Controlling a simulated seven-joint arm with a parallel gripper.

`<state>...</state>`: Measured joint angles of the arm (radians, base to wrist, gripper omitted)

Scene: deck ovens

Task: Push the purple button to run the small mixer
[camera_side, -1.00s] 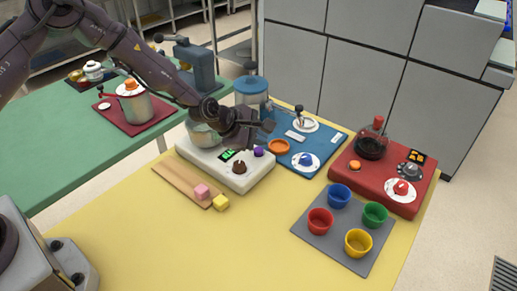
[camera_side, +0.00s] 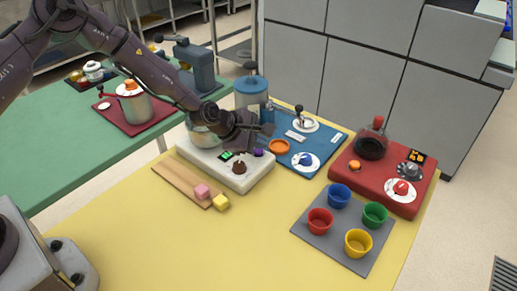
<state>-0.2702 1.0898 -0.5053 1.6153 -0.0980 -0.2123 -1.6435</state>
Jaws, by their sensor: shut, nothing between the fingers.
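The small mixer is a white base (camera_side: 212,173) with a metal bowl (camera_side: 203,137) at its back left. On its top are a green lit display (camera_side: 226,156), a dark brown knob (camera_side: 239,167) and the purple button (camera_side: 258,153) near the right corner. My gripper (camera_side: 268,130) is shut and empty. In the picture its fingertips are just above and right of the purple button; I cannot tell whether they touch it. My gripper and wrist hide part of the mixer's back right.
A wooden board (camera_side: 173,176) with pink and yellow cubes lies in front. A red machine (camera_side: 345,185) and grey cup mat (camera_side: 312,239) stand right. The yellow table's front (camera_side: 190,250) is clear.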

